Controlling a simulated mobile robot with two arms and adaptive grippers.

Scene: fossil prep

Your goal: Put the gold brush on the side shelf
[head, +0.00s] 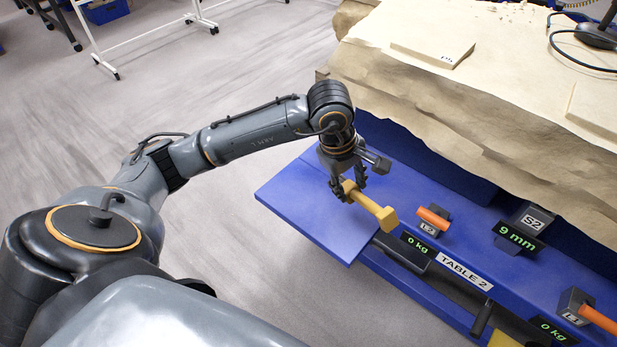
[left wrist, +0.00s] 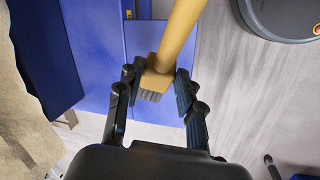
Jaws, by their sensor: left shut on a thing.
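The gold brush (head: 374,206) is in my left gripper (head: 347,191), which is shut on it near its bristle end. In the left wrist view the brush (left wrist: 180,35) runs up from between the fingers of the gripper (left wrist: 155,85), with its grey bristles towards my palm. The blue side shelf (head: 307,212) is a flat panel at the left end of the table and carries nothing I can see. The gripper and brush are over its right part, near the table edge. I cannot tell whether the brush touches the shelf. My right gripper is not in view.
A large pale rock block (head: 460,110) stands behind the shelf. An orange-handled control (head: 433,217), a "0 kg" display (head: 419,246) and the "TABLE 2" label (head: 465,271) are to the right. Open floor (head: 250,240) lies left of the shelf.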

